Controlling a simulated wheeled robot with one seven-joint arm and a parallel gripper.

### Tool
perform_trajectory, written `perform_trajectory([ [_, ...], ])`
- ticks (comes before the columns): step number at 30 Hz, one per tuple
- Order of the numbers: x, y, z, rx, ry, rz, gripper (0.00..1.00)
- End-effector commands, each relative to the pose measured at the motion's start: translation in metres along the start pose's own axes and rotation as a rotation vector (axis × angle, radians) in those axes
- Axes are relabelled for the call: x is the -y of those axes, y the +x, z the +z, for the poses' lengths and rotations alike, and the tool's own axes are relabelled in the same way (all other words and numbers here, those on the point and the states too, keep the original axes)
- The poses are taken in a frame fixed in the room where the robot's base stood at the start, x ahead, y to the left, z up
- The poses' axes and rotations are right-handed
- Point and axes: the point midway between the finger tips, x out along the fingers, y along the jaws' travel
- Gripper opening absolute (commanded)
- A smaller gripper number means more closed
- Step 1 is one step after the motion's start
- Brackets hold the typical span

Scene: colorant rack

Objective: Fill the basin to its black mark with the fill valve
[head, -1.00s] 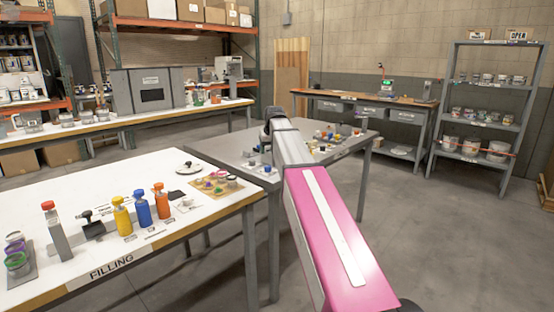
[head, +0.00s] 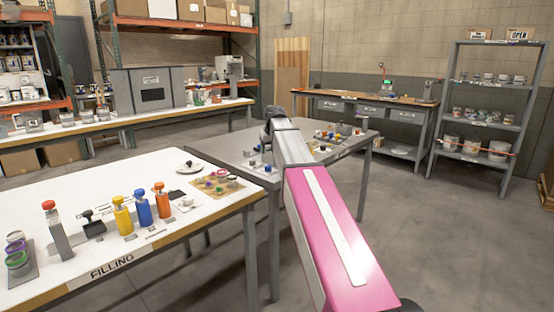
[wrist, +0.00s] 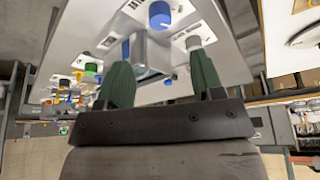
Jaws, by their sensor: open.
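My gripper (wrist: 163,72) is open in the wrist view, its two dark green fingers spread apart. A grey metallic cylinder (wrist: 139,52) shows beyond and between them; I cannot tell whether it is the basin. A blue knob (wrist: 160,14) sits past the fingertips on a pale labelled surface, and a smaller grey knob (wrist: 193,43) is near the right finger. I cannot tell which of these, if any, is the fill valve. The black mark is not discernible.
The white filling table (head: 60,187) stands at the left with yellow (head: 122,218), blue (head: 143,210) and orange (head: 161,202) bottles. A wooden-topped bench (head: 365,99) and a grey shelf rack (head: 489,85) stand behind. The floor at the right is clear.

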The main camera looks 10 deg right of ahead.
Motion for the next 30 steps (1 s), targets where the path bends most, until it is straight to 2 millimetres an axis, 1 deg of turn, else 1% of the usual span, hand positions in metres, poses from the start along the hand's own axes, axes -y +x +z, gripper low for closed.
perform_trajectory([
  [9,0.0,0.002,-0.003,0.001,0.001,0.0,0.61],
  [14,0.0,0.012,-0.003,0.002,0.001,0.0,0.61],
  [17,0.0,0.025,-0.004,0.001,0.001,0.0,0.61],
  [24,0.0,0.069,-0.004,0.003,0.001,0.0,0.61],
  [30,0.0,0.096,-0.004,0.002,0.001,0.0,0.61],
])
